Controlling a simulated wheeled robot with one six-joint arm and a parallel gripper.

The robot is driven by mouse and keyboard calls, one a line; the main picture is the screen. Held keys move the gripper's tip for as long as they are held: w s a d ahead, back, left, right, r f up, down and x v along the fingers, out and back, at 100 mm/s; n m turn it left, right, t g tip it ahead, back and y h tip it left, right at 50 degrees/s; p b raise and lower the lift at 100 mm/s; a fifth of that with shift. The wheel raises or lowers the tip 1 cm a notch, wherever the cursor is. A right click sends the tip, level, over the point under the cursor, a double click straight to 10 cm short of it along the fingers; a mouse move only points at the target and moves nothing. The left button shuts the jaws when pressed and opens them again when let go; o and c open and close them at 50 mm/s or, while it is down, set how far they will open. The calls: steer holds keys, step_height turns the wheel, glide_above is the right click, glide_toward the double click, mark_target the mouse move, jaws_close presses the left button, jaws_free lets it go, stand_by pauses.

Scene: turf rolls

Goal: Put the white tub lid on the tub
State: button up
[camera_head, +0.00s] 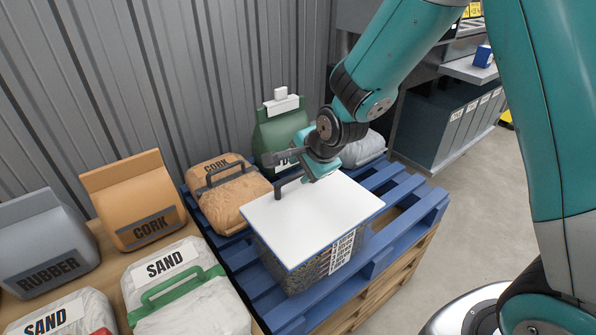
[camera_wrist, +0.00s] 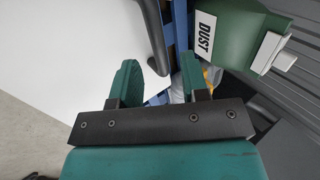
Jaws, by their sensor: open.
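The white lid (camera_head: 325,217) lies flat over the top of the tub (camera_head: 279,262). The tub is clear-sided, filled with dark grains and labelled on one side. It stands on the blue pallet, its opening hidden by the lid. I cannot tell if the lid's edges are fully seated. The lid's dark handle (camera_head: 279,188) stands up near its back edge. My gripper (camera_head: 309,176) is open just above the lid, beside the handle. In the wrist view, the handle (camera_wrist: 154,36) is ahead of the gap between my fingers (camera_wrist: 158,80), with the white lid (camera_wrist: 65,60) to the left.
The blue pallet (camera_head: 378,262) also bears a brown cork bag (camera_head: 232,201), a green dust bag (camera_head: 280,130) and a grey bag (camera_head: 364,149). Sand bags (camera_head: 180,290) and an orange cork bag (camera_head: 134,200) stand left. A corrugated wall is behind. Grey floor is clear at right.

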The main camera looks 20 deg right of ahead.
steer(key=s+a+r+n+g, duration=0.1)
steer(key=s+r+n+g, duration=0.1)
steer(key=s+r+n, duration=0.3)
steer(key=s+a+r+n+g+y, duration=0.1)
steer(key=s+a+r+n+g, duration=0.1)
steer(key=s+r+n, duration=0.3)
steer(key=s+a+r+n+g+y+p, duration=0.1)
steer(key=s+r+n, duration=0.4)
steer(key=s+n, duration=0.6)
steer(key=s+g, duration=0.1)
steer(key=s, duration=0.5)
steer(key=shift+a+r+n, duration=0.2)
steer(key=shift+r+n, duration=0.1)
steer(key=shift+r, duration=0.05)
step_height(320, 180, up, 18)
steer(key=p, duration=1.7)
steer(key=shift+f+p, duration=0.2)
steer(key=shift+p, duration=0.1)
